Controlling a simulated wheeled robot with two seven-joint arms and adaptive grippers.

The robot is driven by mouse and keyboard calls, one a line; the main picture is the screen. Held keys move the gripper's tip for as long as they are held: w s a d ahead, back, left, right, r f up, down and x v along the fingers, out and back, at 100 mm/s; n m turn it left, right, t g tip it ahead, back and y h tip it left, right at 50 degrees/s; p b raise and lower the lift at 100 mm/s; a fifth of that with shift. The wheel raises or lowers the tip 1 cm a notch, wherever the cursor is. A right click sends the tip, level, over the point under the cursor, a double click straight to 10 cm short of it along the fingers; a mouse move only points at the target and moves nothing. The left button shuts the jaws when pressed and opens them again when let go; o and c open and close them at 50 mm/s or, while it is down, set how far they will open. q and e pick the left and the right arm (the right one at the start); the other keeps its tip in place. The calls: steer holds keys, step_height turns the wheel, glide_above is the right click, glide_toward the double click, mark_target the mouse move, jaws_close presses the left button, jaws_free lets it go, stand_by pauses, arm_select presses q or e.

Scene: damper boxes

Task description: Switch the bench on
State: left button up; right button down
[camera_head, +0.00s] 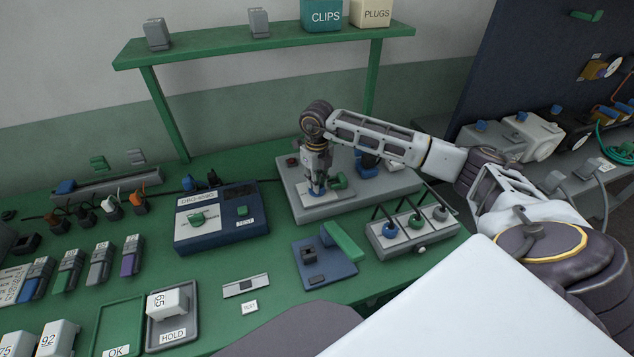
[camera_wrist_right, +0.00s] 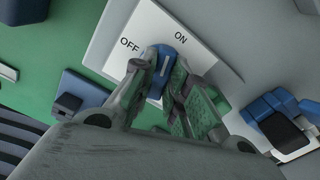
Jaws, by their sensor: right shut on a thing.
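The grey bench unit (camera_head: 325,212) stands at the back of the green table, right of centre. On it is a white plate (camera_wrist_right: 188,22) marked OFF and ON, with a blue rotary switch (camera_wrist_right: 163,62) bearing a white line. The line points up, roughly between the two words; I cannot tell its exact setting. My right gripper (camera_wrist_right: 158,85) comes down over the switch with a finger on each side, shut on it. In the head view the right gripper (camera_head: 317,183) hides most of the switch. My left gripper is not in view.
A blue tester box (camera_head: 220,228) stands left of the unit. A grey block with several levers (camera_head: 412,232) stands to its right, and a blue fixture with a green handle (camera_head: 325,262) in front. A green shelf (camera_head: 265,44) rises behind.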

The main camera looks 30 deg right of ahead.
steer(key=m, duration=0.2)
steer(key=shift+m, duration=0.9)
steer(key=shift+w, duration=0.1)
steer(key=c, duration=1.4)
jaws_free()
steer(key=shift+r, duration=6.05)
